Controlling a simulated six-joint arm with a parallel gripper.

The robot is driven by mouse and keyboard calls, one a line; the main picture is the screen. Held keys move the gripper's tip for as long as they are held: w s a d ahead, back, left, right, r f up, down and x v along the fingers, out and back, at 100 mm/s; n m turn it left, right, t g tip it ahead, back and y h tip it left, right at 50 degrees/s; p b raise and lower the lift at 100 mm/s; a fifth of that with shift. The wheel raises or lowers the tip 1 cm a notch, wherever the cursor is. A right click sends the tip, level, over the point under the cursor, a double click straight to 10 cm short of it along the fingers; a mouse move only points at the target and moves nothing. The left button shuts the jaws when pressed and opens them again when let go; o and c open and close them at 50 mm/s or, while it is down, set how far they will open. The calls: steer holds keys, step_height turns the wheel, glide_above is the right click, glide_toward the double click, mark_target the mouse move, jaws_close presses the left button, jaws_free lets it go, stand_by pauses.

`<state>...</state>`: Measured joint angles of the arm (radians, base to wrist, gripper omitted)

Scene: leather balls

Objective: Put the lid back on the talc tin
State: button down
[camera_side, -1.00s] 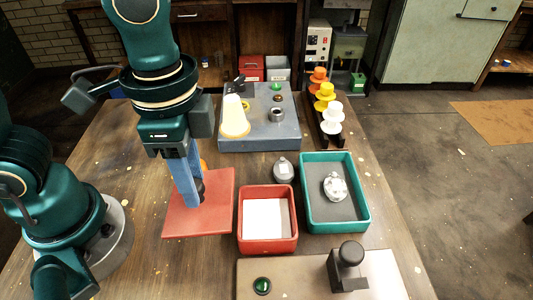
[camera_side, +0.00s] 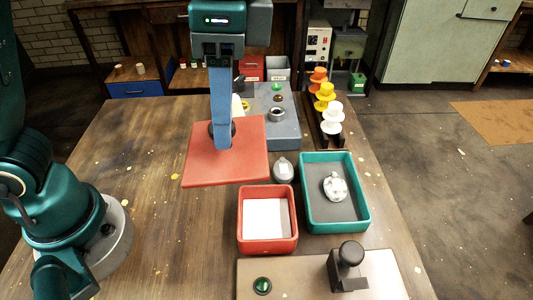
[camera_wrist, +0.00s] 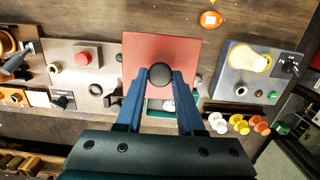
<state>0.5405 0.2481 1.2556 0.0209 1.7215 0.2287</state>
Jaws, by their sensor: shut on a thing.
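The lid is a flat red square plate (camera_side: 245,165) with a round black knob (camera_wrist: 160,75). My gripper (camera_side: 222,140) is shut on the knob, its blue fingers either side of it. The lid hangs above the table, roughly level, up and left of the tin in the side view. The talc tin (camera_side: 268,247) is an open red square box with a white filling, standing on the table. The lid is apart from it. In the wrist view the lid (camera_wrist: 160,48) fills the upper middle; I cannot make out the tin there.
A teal tray (camera_side: 364,205) with a white round item stands right of the tin. A grey panel (camera_side: 285,133) lies farther back, beside a rack of coloured spools (camera_side: 326,97). A plate with a black-knobbed post (camera_side: 349,256) is in front.

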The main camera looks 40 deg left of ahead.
steer(key=shift+g+y, duration=0.3)
steer(key=shift+w+d+f, duration=0.6)
steer(key=shift+d+f, duration=0.05)
steer(key=shift+f, duration=1.5)
steer(key=shift+w+d+f, duration=0.6)
steer(key=shift+f, duration=1.55)
steer(key=shift+w+d+f, duration=0.6)
steer(key=shift+d+f, duration=0.05)
steer(key=shift+f, duration=1.5)
steer(key=shift+f, duration=0.15)
jaws_free()
step_height(320, 180, up, 7)
